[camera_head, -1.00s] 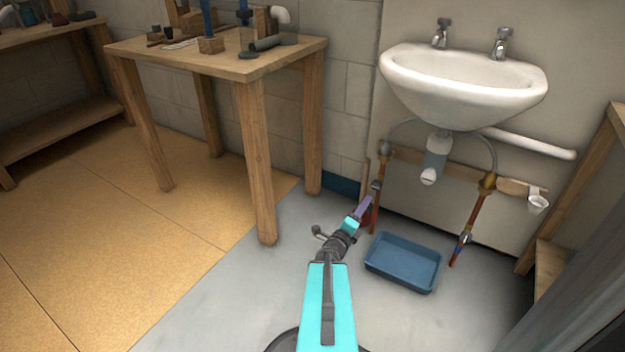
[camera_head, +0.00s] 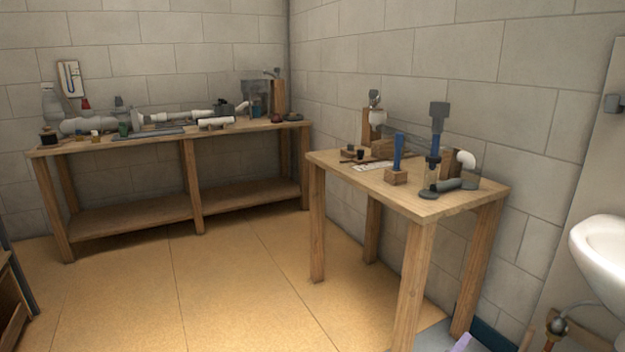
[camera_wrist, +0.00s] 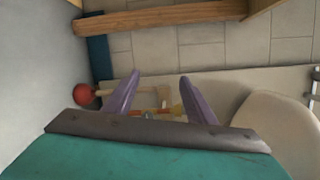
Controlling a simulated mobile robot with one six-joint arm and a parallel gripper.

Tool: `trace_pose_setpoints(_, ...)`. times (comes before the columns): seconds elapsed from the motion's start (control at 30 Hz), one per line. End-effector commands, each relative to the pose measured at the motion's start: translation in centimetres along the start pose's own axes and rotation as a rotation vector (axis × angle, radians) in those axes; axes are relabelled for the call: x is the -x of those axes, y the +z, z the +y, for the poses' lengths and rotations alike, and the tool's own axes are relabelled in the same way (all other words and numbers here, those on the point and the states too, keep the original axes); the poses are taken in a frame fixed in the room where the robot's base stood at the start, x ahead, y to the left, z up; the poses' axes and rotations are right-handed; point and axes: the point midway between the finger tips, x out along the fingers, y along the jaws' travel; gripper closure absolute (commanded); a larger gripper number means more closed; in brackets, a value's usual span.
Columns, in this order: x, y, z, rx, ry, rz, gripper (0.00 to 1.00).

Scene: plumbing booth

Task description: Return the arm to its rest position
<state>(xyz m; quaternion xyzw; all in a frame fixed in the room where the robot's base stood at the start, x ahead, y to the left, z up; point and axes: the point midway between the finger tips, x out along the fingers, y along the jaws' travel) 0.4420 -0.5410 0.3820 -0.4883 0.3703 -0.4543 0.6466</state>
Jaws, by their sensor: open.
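My gripper (camera_wrist: 160,75) is open in the wrist view, with its two purple fingers apart and nothing between them. Past the fingers the wall and some pipework show, partly hidden by the fingers and the gripper body. In the head view only a small purple tip of my gripper (camera_head: 464,343) shows at the bottom edge, low and just right of the small table's front leg. The rest of the arm is out of that view.
A small wooden table (camera_head: 455,205) with tools stands at centre right. A long workbench (camera_head: 160,140) lines the back wall. The white sink (camera_head: 605,255) is at the right edge and also right in the wrist view (camera_wrist: 275,135). The tan floor (camera_head: 215,290) is clear.

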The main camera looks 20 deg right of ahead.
Motion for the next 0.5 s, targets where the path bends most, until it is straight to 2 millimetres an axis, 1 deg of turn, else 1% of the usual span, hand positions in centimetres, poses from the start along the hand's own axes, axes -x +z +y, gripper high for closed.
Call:
trace_pose_setpoints(0.03, 0.7, 1.7, -0.9, 0.007, 0.01, -0.023, 0.49)
trace_pose_setpoints(0.17, 2.2, 5.2, -1.2, 0.024, 0.036, -0.082, 0.49)
trace_pose_setpoints(0.3, 4.1, 8.9, -1.1, 0.051, 0.078, -0.153, 0.49)
trace_pose_setpoints(0.37, 5.0, 10.5, -1.0, 0.064, 0.098, -0.184, 0.49)
trace_pose_setpoints(0.5, 7.5, 14.2, -0.6, 0.107, 0.152, -0.266, 0.49)
